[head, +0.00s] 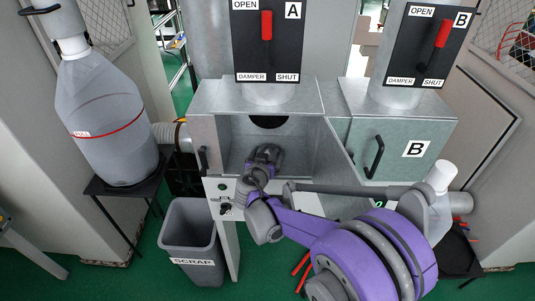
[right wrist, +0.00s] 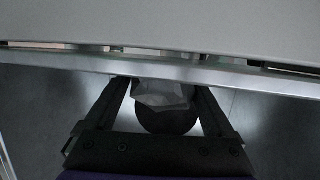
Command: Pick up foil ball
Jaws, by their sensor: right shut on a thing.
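The foil ball (right wrist: 160,92) shows in the right wrist view as a grey, faceted lump between the two dark fingers. My right gripper (head: 265,153) is shut on it, inside the open metal cabinet under the label A. In the right wrist view the gripper (right wrist: 163,98) has the ball near its fingertips, in front of a dark round shape. In the head view I cannot make out the ball, as the gripper hides it. My left gripper is in neither view.
Cabinet A (head: 205,95) stands open around my right gripper; its metal edge (right wrist: 60,60) crosses the right wrist view. Cabinet B (head: 365,165) is closed. A grey SCRAP bin (head: 180,215) stands below left. Panel A's red lever (head: 267,25) points up, toward OPEN.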

